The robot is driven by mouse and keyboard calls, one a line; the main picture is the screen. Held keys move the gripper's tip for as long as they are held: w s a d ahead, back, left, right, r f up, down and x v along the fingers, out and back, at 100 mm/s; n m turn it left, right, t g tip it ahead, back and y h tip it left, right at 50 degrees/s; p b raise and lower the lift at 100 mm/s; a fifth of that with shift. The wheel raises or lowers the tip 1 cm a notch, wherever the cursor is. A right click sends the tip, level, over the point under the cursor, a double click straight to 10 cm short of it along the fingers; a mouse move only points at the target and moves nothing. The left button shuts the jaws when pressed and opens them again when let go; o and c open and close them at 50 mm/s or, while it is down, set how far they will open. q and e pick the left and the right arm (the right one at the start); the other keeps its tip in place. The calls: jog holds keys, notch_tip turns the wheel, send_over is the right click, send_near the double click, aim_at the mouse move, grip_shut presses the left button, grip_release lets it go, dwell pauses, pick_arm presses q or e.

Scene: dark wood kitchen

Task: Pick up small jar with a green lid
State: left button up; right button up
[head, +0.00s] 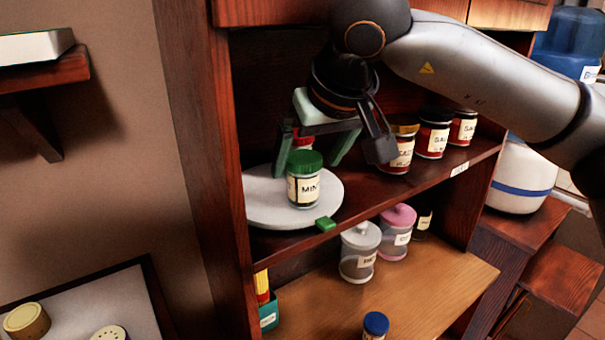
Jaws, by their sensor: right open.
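A small jar with a green lid (304,182) and a label reading "MINT" or similar stands upright on a round white plate (262,208) at the left of the shelf. My right gripper (309,160) comes from the upper right, and its green-grey fingers are spread open, one on each side of the jar's lid in the picture. I cannot tell whether they touch the jar. A red-lidded item (301,141) shows partly behind the green lid. My left gripper is not in view.
Several jars with dark and yellow lids, one a yellow-lidded jar (400,150), stand right on the same shelf. A small green block (326,224) sits at the shelf's front edge. Below are a clear canister (359,253), a pink-lidded canister (397,233) and a blue-lidded jar (375,326).

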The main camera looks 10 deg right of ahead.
aim_at(304, 175)
jog(key=x, duration=0.4)
jog(key=shift+s+f, duration=0.2)
jog(key=shift+f, duration=0.05)
jog(key=shift+r, duration=0.1)
grip_shut()
dwell(0.4)
